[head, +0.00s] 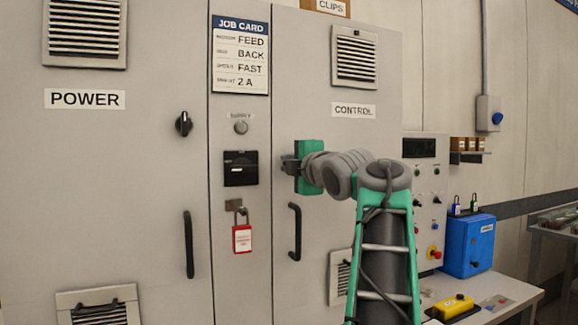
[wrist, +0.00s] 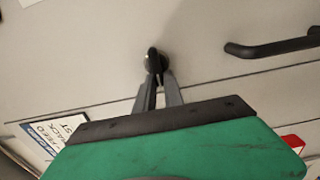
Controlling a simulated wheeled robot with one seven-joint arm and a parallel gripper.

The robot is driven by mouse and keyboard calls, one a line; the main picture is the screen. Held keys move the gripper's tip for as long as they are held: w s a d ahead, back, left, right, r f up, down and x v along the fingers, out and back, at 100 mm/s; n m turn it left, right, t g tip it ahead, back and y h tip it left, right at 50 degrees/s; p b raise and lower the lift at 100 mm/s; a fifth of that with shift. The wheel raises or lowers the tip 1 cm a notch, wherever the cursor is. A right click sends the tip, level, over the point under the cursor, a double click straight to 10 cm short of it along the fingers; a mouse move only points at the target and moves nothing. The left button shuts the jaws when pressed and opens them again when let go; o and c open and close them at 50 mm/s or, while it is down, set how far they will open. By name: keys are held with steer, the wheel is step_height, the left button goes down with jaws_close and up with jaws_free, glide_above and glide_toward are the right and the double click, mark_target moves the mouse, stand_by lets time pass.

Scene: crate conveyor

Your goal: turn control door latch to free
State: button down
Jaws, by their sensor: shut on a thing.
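The control door (head: 345,200) is the grey panel under the CONTROL label (head: 353,110) and appears shut. Its latch (wrist: 152,58) is a small dark knob on a round base, its grip running roughly up and down in the wrist view, across the line of the door handle. My gripper (wrist: 158,78) is shut on the latch, with the two grey fingers meeting at it. In the head view my gripper (head: 288,167) is at the left edge of the control door and hides the latch there.
A black door handle (head: 295,231) is below my gripper, also in the wrist view (wrist: 272,46). A red padlock (head: 242,238) hangs under the black supply switch (head: 240,168). The power door latch (head: 183,123) stands upright. A blue box (head: 470,245) is at right.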

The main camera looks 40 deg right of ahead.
steer(key=c, duration=1.4)
jaws_free()
steer(key=shift+c, duration=0.2)
steer(key=v, duration=0.7)
steer(key=shift+s+b, duration=0.35)
steer(key=shift+a, duration=0.15)
